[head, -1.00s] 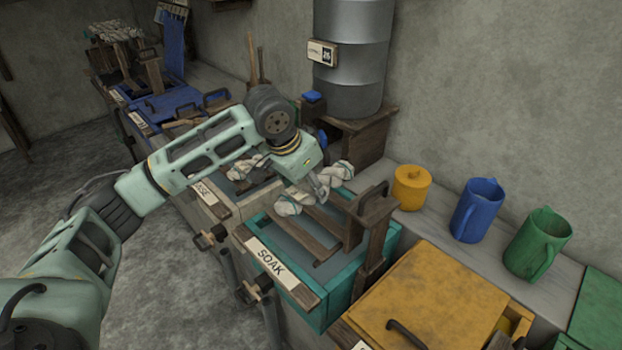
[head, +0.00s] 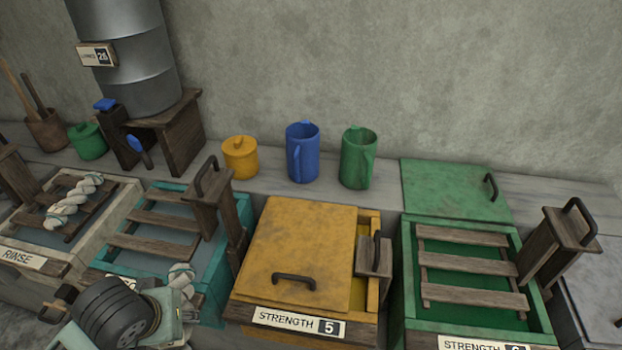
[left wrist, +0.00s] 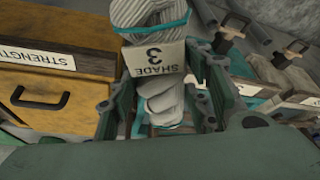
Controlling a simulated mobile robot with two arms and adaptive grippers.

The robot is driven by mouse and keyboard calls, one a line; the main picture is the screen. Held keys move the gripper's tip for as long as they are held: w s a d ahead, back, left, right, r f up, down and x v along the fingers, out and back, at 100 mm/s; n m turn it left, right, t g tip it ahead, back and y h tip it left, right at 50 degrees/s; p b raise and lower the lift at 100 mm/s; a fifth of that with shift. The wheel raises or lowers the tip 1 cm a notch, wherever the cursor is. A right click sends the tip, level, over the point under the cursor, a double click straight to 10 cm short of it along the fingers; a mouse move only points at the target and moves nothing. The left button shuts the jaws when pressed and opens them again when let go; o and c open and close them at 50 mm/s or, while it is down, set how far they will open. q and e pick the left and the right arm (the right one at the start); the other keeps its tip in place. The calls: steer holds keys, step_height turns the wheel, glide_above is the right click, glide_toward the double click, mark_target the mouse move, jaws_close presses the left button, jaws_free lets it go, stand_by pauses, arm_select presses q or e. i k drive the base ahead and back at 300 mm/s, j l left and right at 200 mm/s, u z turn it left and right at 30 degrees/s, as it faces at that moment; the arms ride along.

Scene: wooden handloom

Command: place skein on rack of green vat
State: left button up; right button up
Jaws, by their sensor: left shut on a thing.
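The green vat (head: 409,285) stands open at the right in the head view, and the slats of its wooden rack (head: 465,267) are bare. My left gripper (head: 184,300) is low at the left, in front of the teal vat. It is shut on a pale skein (head: 181,276), which is mostly hidden behind the gripper in the head view. In the left wrist view the twisted skein (left wrist: 164,103) sits between the fingers, with teal ties and a tag (left wrist: 155,65) reading "SHADE 3". My right gripper is not in view.
The yellow vat (head: 365,335), with its lid (head: 295,245) on, lies between the teal vat (head: 205,310) and the green vat. Another skein (head: 75,200) rests on the rinse vat's rack. Upright handled posts (head: 555,245) stand beside the racks. Jugs (head: 303,155) line the back ledge.

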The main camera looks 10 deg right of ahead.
mark_target(444, 259)
steer(key=k+l+z, duration=0.1)
steer(key=l, duration=0.3)
steer(key=k+l, duration=0.2)
steer(key=l, duration=0.25)
steer(key=k+l+z, duration=0.15)
steer(key=l, duration=0.25)
steer(key=k+l+z, duration=0.1)
steer(key=l, duration=0.35)
